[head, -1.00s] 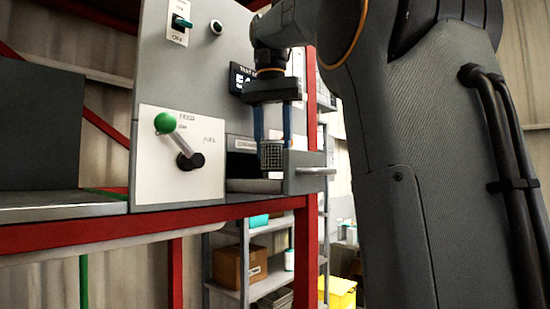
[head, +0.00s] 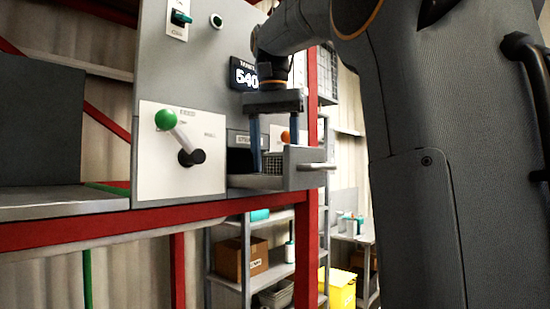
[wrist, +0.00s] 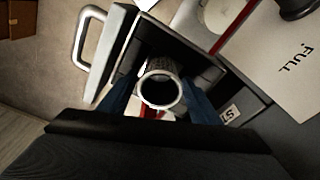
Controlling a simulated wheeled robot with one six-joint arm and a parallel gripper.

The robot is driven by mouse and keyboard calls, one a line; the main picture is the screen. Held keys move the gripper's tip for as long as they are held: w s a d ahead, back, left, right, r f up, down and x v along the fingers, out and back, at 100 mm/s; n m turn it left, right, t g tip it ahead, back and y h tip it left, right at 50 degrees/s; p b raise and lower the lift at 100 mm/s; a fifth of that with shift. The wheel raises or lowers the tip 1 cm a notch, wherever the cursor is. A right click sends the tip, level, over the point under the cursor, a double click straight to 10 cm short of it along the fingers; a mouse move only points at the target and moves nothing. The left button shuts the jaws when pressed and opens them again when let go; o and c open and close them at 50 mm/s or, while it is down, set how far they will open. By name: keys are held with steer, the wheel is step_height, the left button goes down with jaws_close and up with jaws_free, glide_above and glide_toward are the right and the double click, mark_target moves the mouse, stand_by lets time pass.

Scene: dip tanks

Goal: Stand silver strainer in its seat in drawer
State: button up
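The silver strainer (head: 273,168) is a small mesh cup with a round rim. It is down inside the open drawer (head: 304,158), partly hidden by the drawer's wall, and looks upright. In the wrist view, its open rim (wrist: 161,91) faces me between my two blue fingers. My gripper (head: 272,160) is above the drawer, with one finger on each side of the strainer. The fingers are spread wider than the strainer, with a gap beside it. The seat under the strainer is hidden.
The drawer's bar handle (head: 318,167) sticks out to the right. A green-knobbed lever (head: 166,120) stands on the panel left of the drawer. A red frame (head: 200,213) runs below. Shelves with a cardboard box (head: 241,260) are beneath.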

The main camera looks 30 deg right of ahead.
step_height(320, 180, up, 8)
steer(key=shift+s+a+b, duration=0.3)
steer(key=shift+a, duration=0.05)
stand_by(0.4)
steer(key=shift+f, duration=0.15)
